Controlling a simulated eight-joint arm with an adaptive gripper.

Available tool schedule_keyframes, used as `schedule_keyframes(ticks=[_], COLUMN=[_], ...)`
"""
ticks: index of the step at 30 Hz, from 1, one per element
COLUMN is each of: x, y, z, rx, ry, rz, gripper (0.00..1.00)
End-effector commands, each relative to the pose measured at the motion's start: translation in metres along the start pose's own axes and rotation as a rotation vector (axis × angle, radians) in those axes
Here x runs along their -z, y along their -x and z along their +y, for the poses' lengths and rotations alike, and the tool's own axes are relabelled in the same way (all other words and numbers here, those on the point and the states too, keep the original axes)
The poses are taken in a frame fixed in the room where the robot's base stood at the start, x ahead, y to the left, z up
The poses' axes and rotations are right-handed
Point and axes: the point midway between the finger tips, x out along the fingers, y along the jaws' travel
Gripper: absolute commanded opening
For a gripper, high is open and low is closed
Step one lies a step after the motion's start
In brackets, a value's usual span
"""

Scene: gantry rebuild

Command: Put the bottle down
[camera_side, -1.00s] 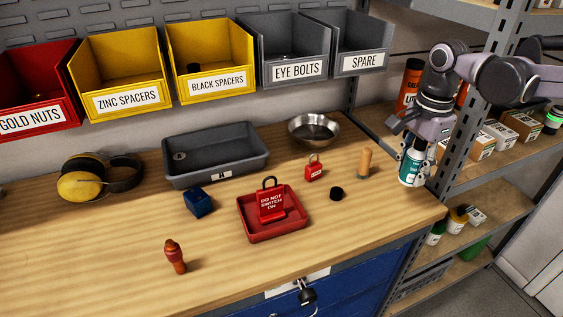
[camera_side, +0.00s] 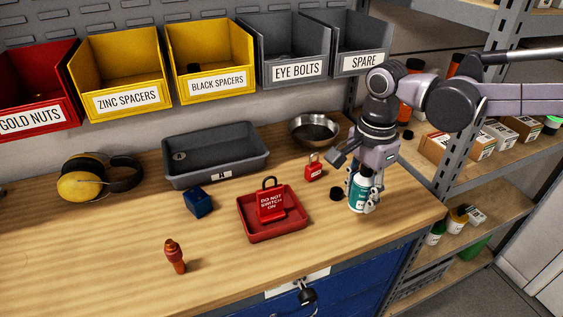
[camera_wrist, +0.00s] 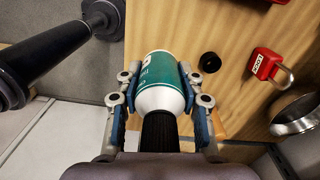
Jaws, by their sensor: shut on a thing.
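The bottle (camera_side: 356,193) is white and teal and upright in the side view, over the right part of the wooden workbench (camera_side: 340,235). The wrist view shows its teal label, white shoulder and dark cap end (camera_wrist: 160,98). My gripper (camera_side: 365,199) points down and is shut on the bottle, with fingers on both sides of it. In the wrist view, the fingers (camera_wrist: 160,85) press against its sides. The bottle's base is close to the bench top; I cannot tell whether it touches.
A black cap (camera_side: 337,193) lies just left of the bottle. A red padlock (camera_side: 313,170), a red tray (camera_side: 268,233) with a lockout tag, and a metal bowl (camera_side: 314,129) stand nearby. The bench's right front edge is close. Bare bench lies in front.

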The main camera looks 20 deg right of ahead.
Motion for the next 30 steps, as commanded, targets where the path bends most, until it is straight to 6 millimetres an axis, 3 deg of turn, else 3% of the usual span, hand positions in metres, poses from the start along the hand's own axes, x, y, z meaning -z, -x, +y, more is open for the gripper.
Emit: schedule_keyframes(ticks=[6, 17, 30], x=[-0.016, -0.016, -0.016], y=[-0.011, -0.048, -0.053], z=[-0.005, -0.005, -0.005], rx=[0.0, 0.001, 0.0], ry=[0.0, 0.0, 0.0], rz=[0.0, -0.001, -0.001], gripper=[0.06, 0.06, 0.06])
